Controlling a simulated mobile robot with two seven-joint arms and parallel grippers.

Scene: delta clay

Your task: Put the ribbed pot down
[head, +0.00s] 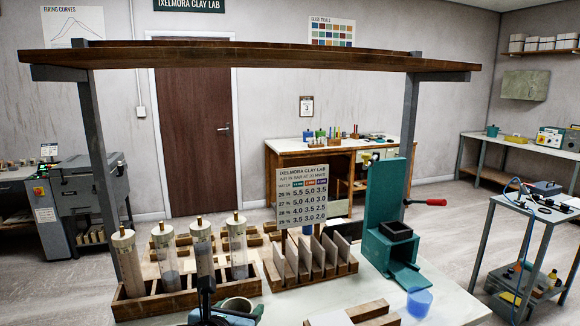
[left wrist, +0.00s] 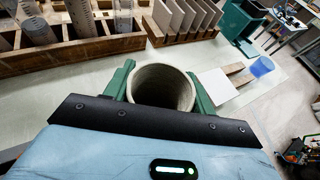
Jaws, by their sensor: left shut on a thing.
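The ribbed pot (left wrist: 163,86) is a grey-beige round vessel, its open mouth facing the left wrist camera. In the head view its rim (head: 237,304) shows low in the picture, partly hidden by my arm. My left gripper (head: 228,312) is shut on the pot, with one green finger on each side of it; it also shows in the left wrist view (left wrist: 161,92). The pot is over the pale tabletop (head: 280,302), near its front. I cannot tell whether its base touches the table. My right gripper is not in view.
Beyond the pot stand a wooden rack of clear cylinders (head: 187,301) and a slotted rack of grey tiles (head: 315,256). To the right are a white tile (head: 330,319), a wooden block (head: 368,310), a blue cup (head: 419,302) and a green press (head: 388,215).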

